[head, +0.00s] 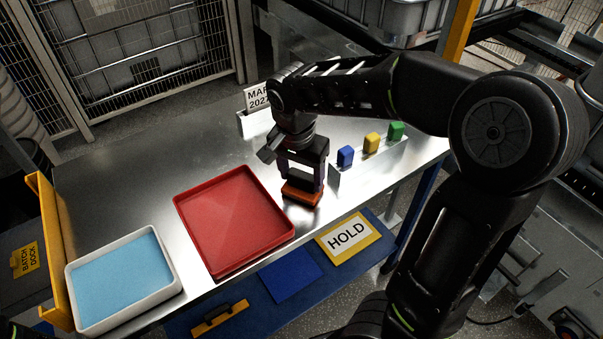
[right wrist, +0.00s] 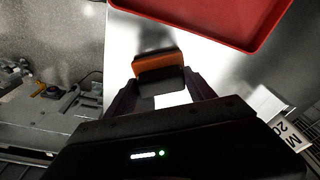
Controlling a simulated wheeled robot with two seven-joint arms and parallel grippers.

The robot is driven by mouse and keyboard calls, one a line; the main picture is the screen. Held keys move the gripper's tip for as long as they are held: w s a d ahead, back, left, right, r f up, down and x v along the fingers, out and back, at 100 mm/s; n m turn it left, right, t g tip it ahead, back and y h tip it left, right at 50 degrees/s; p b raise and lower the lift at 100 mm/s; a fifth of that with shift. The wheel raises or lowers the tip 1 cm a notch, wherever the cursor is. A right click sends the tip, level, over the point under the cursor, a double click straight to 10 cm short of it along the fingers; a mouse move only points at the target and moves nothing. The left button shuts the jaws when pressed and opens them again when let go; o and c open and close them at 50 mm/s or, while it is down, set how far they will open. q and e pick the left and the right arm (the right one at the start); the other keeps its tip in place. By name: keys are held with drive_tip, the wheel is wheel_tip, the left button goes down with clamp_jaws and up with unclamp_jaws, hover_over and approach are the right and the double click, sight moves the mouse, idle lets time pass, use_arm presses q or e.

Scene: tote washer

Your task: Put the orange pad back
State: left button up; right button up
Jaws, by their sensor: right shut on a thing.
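The orange pad (head: 301,195) has an orange body with a dark upper part. It is at the metal table's (head: 150,180) front right, just right of the red tray (head: 233,218). My right gripper (head: 304,181) points down and is shut on the pad's dark part. The right wrist view also shows the pad (right wrist: 160,66) between the fingers (right wrist: 162,88), with the red tray (right wrist: 215,18) beyond. I cannot tell whether the pad touches the table. My left gripper is not in view.
A white rack (head: 365,160) with blue, yellow and green blocks stands right of the pad. A white tray with blue lining (head: 125,275) is at left, a date sign (head: 258,98) behind. A lower blue shelf holds a HOLD sign (head: 348,238) and an orange-yellow handled item (head: 220,318).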

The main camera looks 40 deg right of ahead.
drive_tip(key=shift+f, duration=0.2)
idle(0.4)
drive_tip(key=o, duration=1.7)
drive_tip(key=shift+o, duration=0.2)
wheel_tip(320, 180, up, 9)
drive_tip(key=a+p, duration=0.1)
drive_tip(key=p, duration=0.5)
drive_tip(key=shift+s+p, duration=0.3)
drive_tip(key=shift+p, duration=0.1)
